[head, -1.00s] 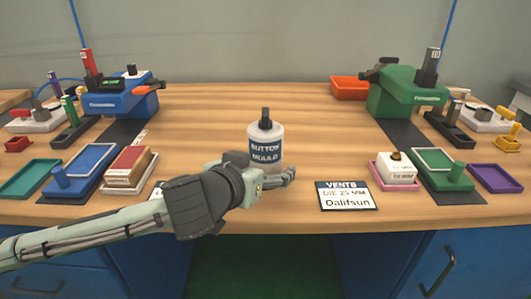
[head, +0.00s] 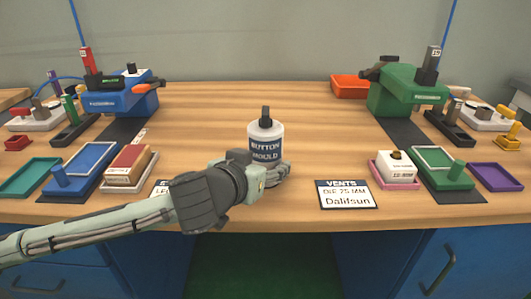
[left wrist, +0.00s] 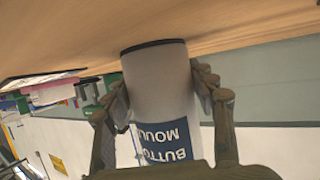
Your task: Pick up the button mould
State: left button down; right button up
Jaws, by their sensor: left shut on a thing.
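The button mould (head: 265,138) is a white cylinder with a blue label and a black knob on top. It stands upright near the front middle of the table in the head view. My left gripper (head: 274,176) is at its lower part, with the fingers closed around it. In the left wrist view the button mould (left wrist: 160,90) appears upside down between the two fingers (left wrist: 165,100), which touch its sides. Part of its lower body is hidden behind the gripper in the head view. My right gripper is not in view.
A "VENTS" card (head: 347,195) lies to the right on the wooden table (head: 250,100). A blue press (head: 120,100) and trays stand at left, a green press (head: 405,95) and trays at right. An orange tray (head: 350,86) sits at the back. The table's middle behind the mould is clear.

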aim_at(265, 123)
pick_arm(q)
jog(key=shift+r, duration=0.6)
notch_tip(265, 123, up, 8)
jog(key=shift+r+p, duration=0.15)
jog(key=shift+p, duration=0.3)
jog(key=shift+r, duration=0.4)
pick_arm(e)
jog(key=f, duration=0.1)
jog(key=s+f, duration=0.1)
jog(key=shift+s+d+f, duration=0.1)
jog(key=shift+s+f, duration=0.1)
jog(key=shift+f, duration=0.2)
pick_arm(q)
jog(key=shift+f, duration=0.1)
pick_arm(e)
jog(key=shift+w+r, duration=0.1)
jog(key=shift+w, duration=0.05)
pick_arm(q)
jog(key=shift+f, duration=0.25)
jog(key=shift+f+b, duration=0.25)
jog(key=shift+b, duration=0.1)
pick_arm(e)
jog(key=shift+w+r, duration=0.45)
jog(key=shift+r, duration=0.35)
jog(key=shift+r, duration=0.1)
